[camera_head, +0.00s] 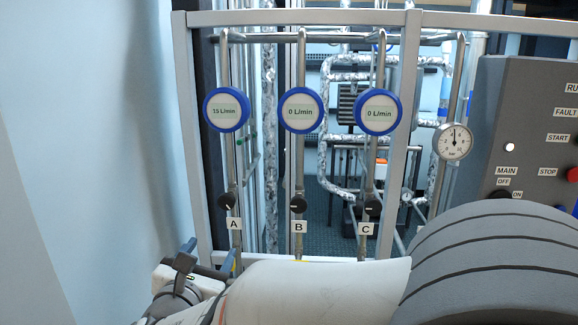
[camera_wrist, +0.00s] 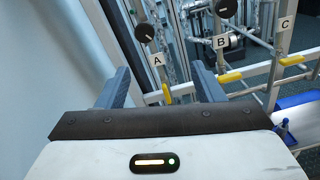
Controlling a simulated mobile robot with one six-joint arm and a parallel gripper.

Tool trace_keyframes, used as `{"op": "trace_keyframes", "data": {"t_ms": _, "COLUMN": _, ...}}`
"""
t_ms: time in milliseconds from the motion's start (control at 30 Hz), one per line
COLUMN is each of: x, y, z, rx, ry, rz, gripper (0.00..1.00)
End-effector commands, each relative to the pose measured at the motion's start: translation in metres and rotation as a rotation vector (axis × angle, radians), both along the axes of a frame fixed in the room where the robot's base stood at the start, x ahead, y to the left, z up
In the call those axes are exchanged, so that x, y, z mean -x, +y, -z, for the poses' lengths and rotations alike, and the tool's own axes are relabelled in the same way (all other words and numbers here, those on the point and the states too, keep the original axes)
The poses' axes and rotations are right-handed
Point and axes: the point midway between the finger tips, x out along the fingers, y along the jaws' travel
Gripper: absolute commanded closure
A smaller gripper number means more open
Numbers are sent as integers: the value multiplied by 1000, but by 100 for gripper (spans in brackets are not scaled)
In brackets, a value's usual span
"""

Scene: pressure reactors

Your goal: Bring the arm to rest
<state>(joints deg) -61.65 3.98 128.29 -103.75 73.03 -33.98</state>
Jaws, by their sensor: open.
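My gripper (camera_wrist: 160,68) is open in the wrist view, with two blue-grey fingers apart and nothing between them. It points toward the pipe labelled A, below the black knob A (camera_wrist: 145,32). In the head view my gripper (camera_head: 207,258) shows at the lower left, in front of the lower part of pipe A. My white and grey arm lies across the bottom right of that view and hides what is behind it. I cannot tell the exact gap between the fingers and the pipe.
Flow meter A (camera_head: 227,110) reads 15 L/min; meters B (camera_head: 301,110) and C (camera_head: 378,111) read 0 L/min. Yellow handles (camera_wrist: 230,77) sit low on the pipes. A pressure gauge (camera_head: 453,142) and grey control panel (camera_head: 530,130) stand right. A pale wall (camera_head: 90,130) is left.

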Motion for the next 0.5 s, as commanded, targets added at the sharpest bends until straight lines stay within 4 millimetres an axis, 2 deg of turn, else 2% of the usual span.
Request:
{"op": "trace_keyframes", "data": {"t_ms": 267, "x": -14, "y": -73, "z": 15, "rx": -162, "ry": 108, "rz": 206, "gripper": 39}}
{"op": "trace_keyframes", "data": {"t_ms": 367, "x": -15, "y": -105, "z": 23, "rx": -248, "ry": 152, "rz": 303, "gripper": 39}}
{"op": "trace_keyframes", "data": {"t_ms": 500, "x": -9, "y": -162, "z": 39, "rx": -421, "ry": 222, "rz": 489, "gripper": 39}}
